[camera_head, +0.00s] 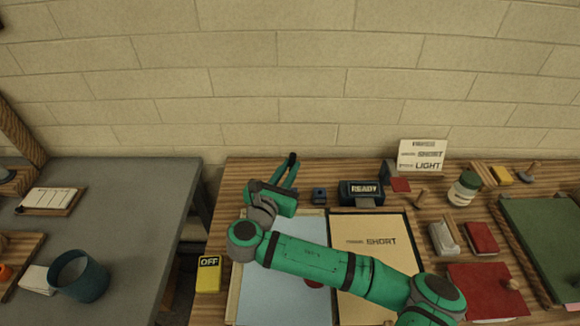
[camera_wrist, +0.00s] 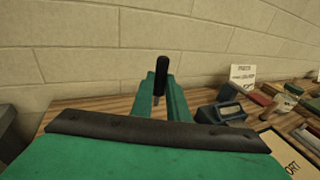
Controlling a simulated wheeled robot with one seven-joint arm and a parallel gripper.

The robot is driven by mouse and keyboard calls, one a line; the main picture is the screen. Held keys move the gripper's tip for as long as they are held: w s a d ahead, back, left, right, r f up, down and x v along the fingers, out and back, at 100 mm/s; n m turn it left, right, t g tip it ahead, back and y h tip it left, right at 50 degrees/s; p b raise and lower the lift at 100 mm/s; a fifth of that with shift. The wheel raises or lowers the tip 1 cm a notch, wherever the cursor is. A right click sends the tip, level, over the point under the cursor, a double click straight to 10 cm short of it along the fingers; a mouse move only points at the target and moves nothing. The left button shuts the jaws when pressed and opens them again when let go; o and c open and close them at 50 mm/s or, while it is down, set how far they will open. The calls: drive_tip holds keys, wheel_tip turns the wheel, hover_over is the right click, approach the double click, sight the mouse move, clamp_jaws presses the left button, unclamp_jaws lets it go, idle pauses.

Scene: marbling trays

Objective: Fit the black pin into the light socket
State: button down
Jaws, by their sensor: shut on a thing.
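The black pin (camera_head: 292,158) is held between the fingertips of my gripper (camera_head: 289,170), above the back of the wooden bench. In the wrist view the pin (camera_wrist: 161,68) stands roughly upright between the green fingers of my gripper (camera_wrist: 160,92), its top above them. A small dark blue-grey block (camera_head: 319,195) sits on the bench to the right of my gripper, apart from it. I cannot tell whether this block is the light socket. No socket is clearly marked as light.
A dark READY display (camera_head: 361,193) stands right of the small block. A white card reading SHORT and LIGHT (camera_head: 421,155) stands behind. A pale blue tray (camera_head: 312,228) lies under my arm. A jar (camera_head: 463,190) stands at right. A yellow OFF sign (camera_head: 208,274) is at the left edge.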

drive_tip(key=shift+s+a+f, duration=0.1)
drive_tip(key=shift+a+f, duration=0.05)
drive_tip(key=shift+f, duration=2.6)
drive_tip(key=shift+f, duration=0.2)
drive_tip(key=shift+f, duration=0.25)
drive_tip(key=shift+s+f, duration=0.1)
drive_tip(key=shift+f, duration=0.25)
drive_tip(key=shift+f, duration=0.2)
